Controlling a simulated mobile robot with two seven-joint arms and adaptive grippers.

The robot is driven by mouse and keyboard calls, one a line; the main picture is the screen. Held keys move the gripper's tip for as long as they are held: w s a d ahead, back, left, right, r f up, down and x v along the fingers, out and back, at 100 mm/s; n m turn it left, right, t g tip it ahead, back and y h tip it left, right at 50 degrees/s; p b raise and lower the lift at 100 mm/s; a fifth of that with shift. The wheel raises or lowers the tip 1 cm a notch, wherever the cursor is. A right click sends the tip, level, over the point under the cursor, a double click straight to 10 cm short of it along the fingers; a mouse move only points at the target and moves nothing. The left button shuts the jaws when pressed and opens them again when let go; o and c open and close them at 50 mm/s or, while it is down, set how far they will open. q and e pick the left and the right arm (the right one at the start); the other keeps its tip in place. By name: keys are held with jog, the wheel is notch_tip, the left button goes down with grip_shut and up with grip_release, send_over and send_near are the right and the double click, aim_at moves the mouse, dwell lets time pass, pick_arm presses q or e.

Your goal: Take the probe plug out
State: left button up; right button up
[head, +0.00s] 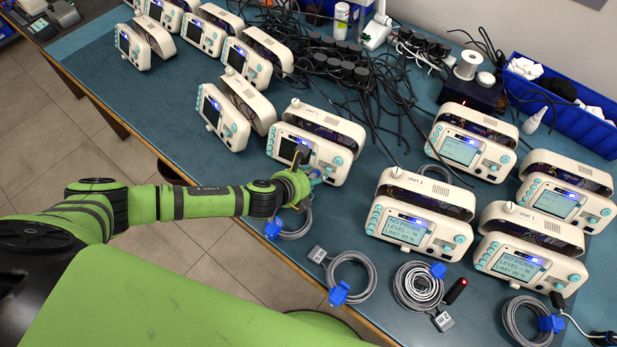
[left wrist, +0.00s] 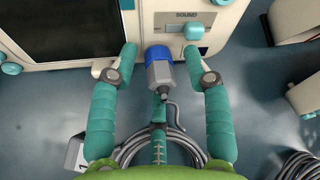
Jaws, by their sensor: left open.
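In the left wrist view a grey probe plug with a blue collar (left wrist: 158,70) sits at the front of a white monitor (left wrist: 145,22), beside the panel marked SOUND. Its grey cable runs down from it. My left gripper (left wrist: 161,52) is open, with one teal finger on each side of the plug and gaps between. In the head view my left gripper (head: 308,176) is at the lower front of this monitor (head: 331,161), whose screen is dark. The plug is hard to make out there behind my gripper. My right gripper is not in view.
Several other monitors stand on the blue bench, such as one reading NO PROBE (head: 416,229). Coiled cables with blue clips (head: 338,292) lie along the front edge. Black cables (head: 375,90) and a blue bin (head: 568,110) fill the back.

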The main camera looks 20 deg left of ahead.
pick_arm(q)
grip_shut()
grip_release()
jog(key=shift+s, duration=0.1)
